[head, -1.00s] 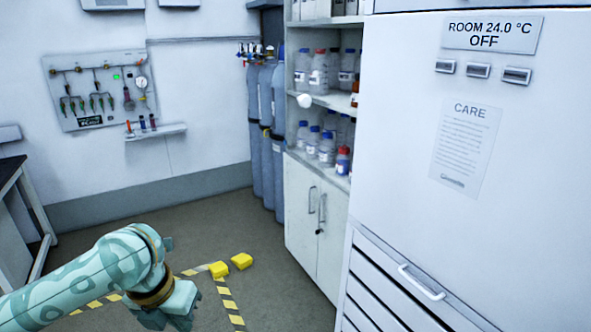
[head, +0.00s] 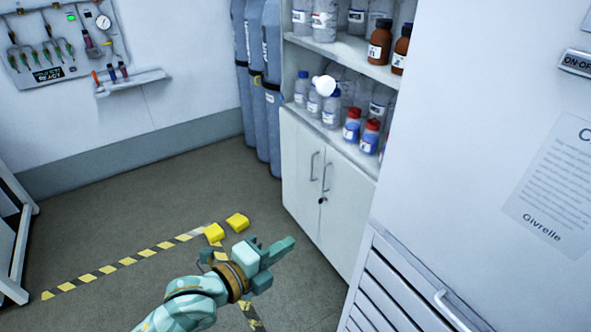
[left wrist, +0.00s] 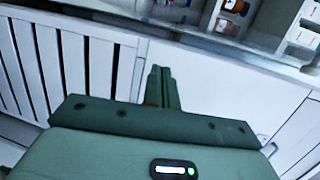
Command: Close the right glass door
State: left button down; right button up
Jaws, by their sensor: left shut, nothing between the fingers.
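A tall white cabinet with open-looking shelves of bottles (head: 352,62) stands right of centre in the head view. A round white knob (head: 323,85) shows in front of its lower shelf. The glass door pane itself is too clear to make out, so I cannot tell how far it stands open. My left gripper (head: 288,246) is shut and empty, in front of and below the shelves, apart from the knob. In the left wrist view its fingers (left wrist: 162,80) are together, with white panels and shelf bottles beyond. My right gripper is not in view.
White lower cupboard doors (head: 310,185) with handles lie below the shelves. A large white unit with drawers (head: 385,295) borders the right. Blue gas cylinders (head: 262,80) stand left of the shelves. Yellow blocks (head: 237,221) and striped tape (head: 128,262) are on the otherwise clear floor.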

aim_at(305, 193)
pick_arm(q)
jog(key=shift+t+h, duration=0.6)
jog(key=shift+t, duration=0.3)
jog(key=w+d+r, duration=0.1)
jog(key=w, duration=0.2)
jog(key=w+d+r+b, duration=0.1)
jog(key=w+d, duration=0.1)
jog(key=w, duration=0.2)
jog(key=w+d+r+b, duration=0.1)
jog(key=w, duration=0.3)
jog(key=shift+w+d+r, duration=0.1)
jog(key=shift+d+r, duration=0.1)
jog(key=shift+r, duration=0.1)
jog(key=shift+w+a+r, duration=0.1)
jog(key=shift+w+a, duration=0.05)
jog(key=shift+w, duration=0.05)
